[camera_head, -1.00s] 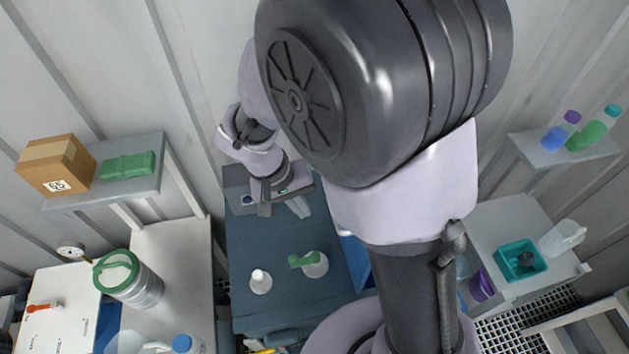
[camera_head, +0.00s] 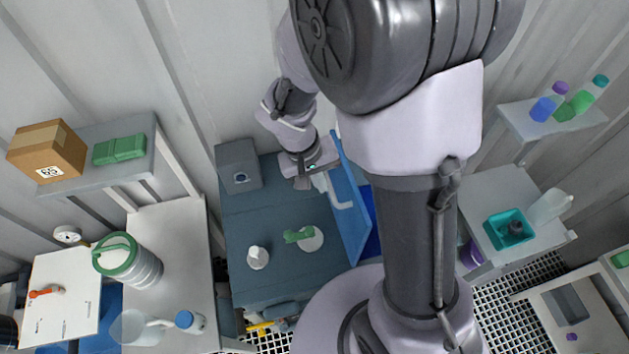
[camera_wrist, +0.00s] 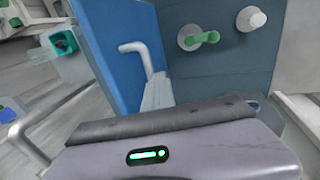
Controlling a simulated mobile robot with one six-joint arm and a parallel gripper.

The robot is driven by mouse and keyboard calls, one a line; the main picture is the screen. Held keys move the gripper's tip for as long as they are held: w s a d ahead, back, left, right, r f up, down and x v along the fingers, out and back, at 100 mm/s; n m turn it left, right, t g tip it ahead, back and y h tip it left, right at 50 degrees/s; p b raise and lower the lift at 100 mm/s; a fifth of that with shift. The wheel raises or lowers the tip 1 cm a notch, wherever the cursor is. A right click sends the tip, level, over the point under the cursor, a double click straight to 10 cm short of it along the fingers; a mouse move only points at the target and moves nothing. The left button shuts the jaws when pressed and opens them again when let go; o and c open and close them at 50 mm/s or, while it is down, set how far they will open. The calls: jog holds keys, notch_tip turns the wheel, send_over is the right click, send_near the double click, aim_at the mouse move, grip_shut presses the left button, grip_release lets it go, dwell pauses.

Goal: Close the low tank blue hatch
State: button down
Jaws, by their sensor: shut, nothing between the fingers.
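The low tank (camera_head: 270,225) is a dark blue-grey box below my arm in the head view. Its blue hatch (camera_head: 352,235) stands out at an angle along the tank's right side, open. A white bent handle (camera_head: 341,205) is on the hatch face. My gripper (camera_head: 320,183) is shut and empty, at the hatch's far part, left of the panel and near the handle. In the wrist view the hatch (camera_wrist: 110,45) and its handle (camera_wrist: 138,55) lie just beyond the pale fingers (camera_wrist: 157,92). I cannot tell whether the fingers touch the hatch.
A green-handled valve (camera_head: 303,238) and a white knob (camera_head: 258,257) stand on the tank, with a grey box (camera_head: 239,168) at its far left corner. A white bench (camera_head: 172,260) stands left. My arm hides part of the area right of the hatch.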

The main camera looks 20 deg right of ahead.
jog(key=d+y+p, duration=0.1)
jog(key=d, duration=0.1)
jog(key=d+r+p, duration=0.1)
jog(key=d, duration=0.1)
jog(key=d+y+p, duration=0.1)
jog(key=d, duration=0.2)
jog(key=shift+s+r+y, duration=0.15)
jog(key=shift+s+y, duration=0.05)
jog(key=shift+y, duration=0.1)
jog(key=d+f, duration=0.1)
jog(key=d, duration=0.6)
jog(key=shift+s+f, duration=0.15)
jog(key=shift+s, duration=0.05)
